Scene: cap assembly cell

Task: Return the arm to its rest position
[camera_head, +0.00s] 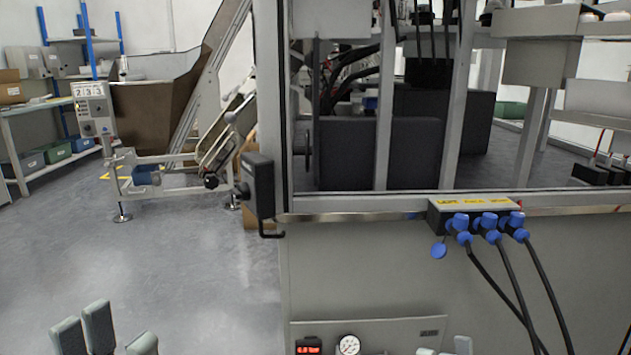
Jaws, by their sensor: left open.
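My left gripper (114,334) shows at the bottom left edge. Its grey-green finger pads stand apart with nothing between them, so it is open and empty. It is over the bare grey floor, left of the machine cabinet (350,260) and apart from it. Its wrist and the rest of the left arm are cut off below the picture.
A connector block (475,210) with blue plugs and hanging black cables sits on the cabinet front. A gauge (349,345) is below. A dark box with a handle (260,186) juts from the cabinet corner. Shelving (40,105) stands back left. The floor (190,270) is clear.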

